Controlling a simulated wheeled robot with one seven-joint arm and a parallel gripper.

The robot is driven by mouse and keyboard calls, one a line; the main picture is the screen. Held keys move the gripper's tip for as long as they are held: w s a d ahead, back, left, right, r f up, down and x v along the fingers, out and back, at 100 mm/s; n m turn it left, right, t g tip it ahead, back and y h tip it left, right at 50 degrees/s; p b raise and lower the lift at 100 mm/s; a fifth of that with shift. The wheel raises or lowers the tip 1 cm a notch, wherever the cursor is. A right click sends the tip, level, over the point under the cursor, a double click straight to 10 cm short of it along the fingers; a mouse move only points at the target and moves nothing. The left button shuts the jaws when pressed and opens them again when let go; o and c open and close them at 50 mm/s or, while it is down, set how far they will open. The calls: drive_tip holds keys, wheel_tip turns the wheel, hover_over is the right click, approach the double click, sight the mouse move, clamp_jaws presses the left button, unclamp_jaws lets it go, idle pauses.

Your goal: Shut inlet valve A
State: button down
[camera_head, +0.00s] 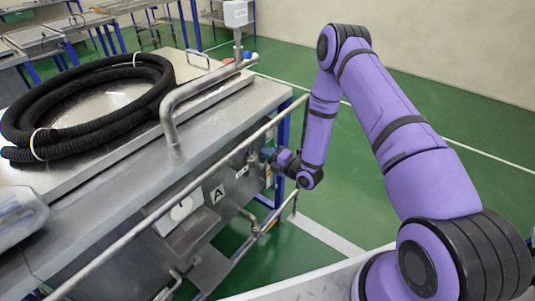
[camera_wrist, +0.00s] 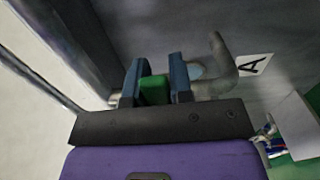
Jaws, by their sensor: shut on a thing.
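The metal cabinet front carries a white label A (camera_head: 217,194), which also shows in the wrist view (camera_wrist: 256,65). In the wrist view my gripper (camera_wrist: 156,82) has its two dark blue fingers closed on a green handle (camera_wrist: 155,91) beside the label. A bent metal pipe (camera_wrist: 222,68) passes behind the fingers and comes out on their right. In the head view my gripper (camera_head: 268,156) is at the cabinet's front, right of the label. The green handle and the valve body are hidden there by my gripper, and the handle's angle is hard to tell.
A long metal rail (camera_head: 190,190) runs along the cabinet front, close to my arm. A coiled black hose (camera_head: 90,92) lies on top, beside a thick bent pipe (camera_head: 195,92). Lower pipes (camera_head: 258,226) stick out below. Green floor (camera_head: 480,135) is clear to the right.

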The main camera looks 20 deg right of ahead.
drive_tip(key=shift+f, duration=0.15)
drive_tip(key=c, duration=1)
unclamp_jaws()
drive_tip(key=v, duration=1.1)
drive_tip(key=shift+w, duration=0.1)
